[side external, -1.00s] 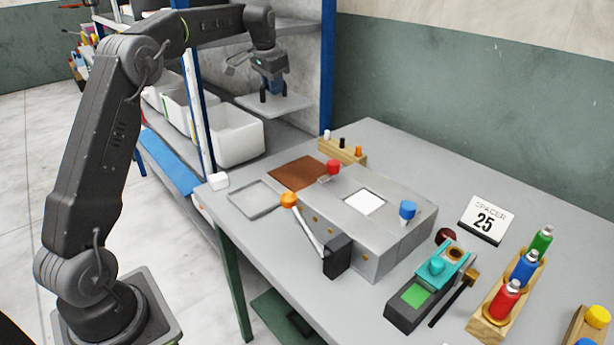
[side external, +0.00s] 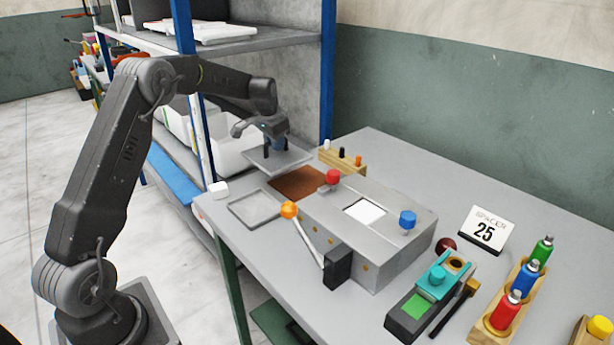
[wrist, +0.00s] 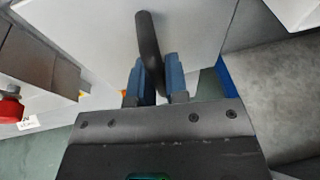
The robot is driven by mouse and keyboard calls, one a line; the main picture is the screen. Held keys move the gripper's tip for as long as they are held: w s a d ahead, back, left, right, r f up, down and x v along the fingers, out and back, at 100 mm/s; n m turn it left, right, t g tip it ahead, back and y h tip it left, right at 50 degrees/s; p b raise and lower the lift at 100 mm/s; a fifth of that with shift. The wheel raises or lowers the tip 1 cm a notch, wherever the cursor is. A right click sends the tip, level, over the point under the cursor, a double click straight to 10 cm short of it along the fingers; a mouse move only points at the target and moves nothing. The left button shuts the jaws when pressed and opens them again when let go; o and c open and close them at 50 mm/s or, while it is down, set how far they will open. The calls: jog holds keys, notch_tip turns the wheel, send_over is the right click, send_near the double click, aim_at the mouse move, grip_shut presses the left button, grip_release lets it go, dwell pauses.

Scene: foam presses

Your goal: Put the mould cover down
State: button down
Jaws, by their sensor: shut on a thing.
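The mould cover is a flat light-grey plate (side external: 284,161) with a dark bar handle that shows in the wrist view (wrist: 149,45). My gripper (side external: 275,150) is shut on the handle and holds the cover in the air, roughly level, above the back left part of the table. In the wrist view my gripper's blue fingers (wrist: 160,80) stand either side of the handle. A shallow grey tray (side external: 257,208) lies on the table's left end, in front of the cover and empty. A brown mat (side external: 298,184) lies just beyond the tray, partly below the cover.
A shelf with white bins stands behind.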

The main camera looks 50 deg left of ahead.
aim_at(307, 155)
jog(key=w+d+f, duration=0.2)
jog(key=w+d, duration=0.1)
jog(key=w+d+f, duration=0.3)
jog(key=shift+w+f, duration=0.15)
jog(key=shift+w, duration=0.15)
jog(key=shift+f, duration=1.9)
jog(key=shift+f, duration=0.15)
jog(key=c, duration=1.1)
grip_release()
jog(key=shift+f, duration=0.1)
